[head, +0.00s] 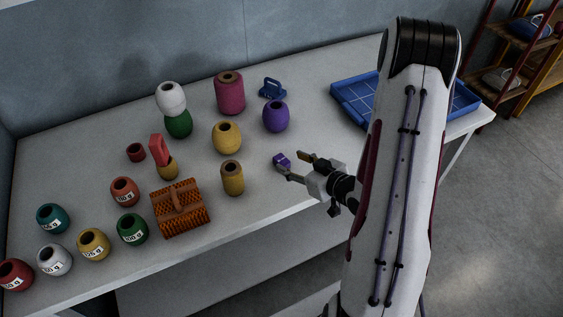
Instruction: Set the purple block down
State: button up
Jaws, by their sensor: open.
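The small purple block (281,160) is on or just above the white table (300,125), near its front edge; I cannot tell its exact height. My gripper (293,167) is open, reaching in from the right with its fingers spread. The block is at the fingertips, just to their left. I cannot tell whether a finger touches it.
An orange bristled brush (181,208) and several labelled spools lie further left. A blue tray (350,99) is behind my arm. The table around the block is clear.

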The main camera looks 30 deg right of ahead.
aim_at(283, 161)
jog(key=shift+s+d+f+m+g, duration=0.1)
jog(key=shift+s+f+m+g, duration=0.25)
jog(key=shift+f, duration=0.4)
jog(key=shift+x, duration=1.25)
jog(key=shift+w, duration=0.15)
jog(key=shift+x, duration=2.5)
jog(key=shift+w+d+r, duration=0.1)
jog(key=shift+d+r, duration=0.05)
jog(key=shift+r, duration=0.05)
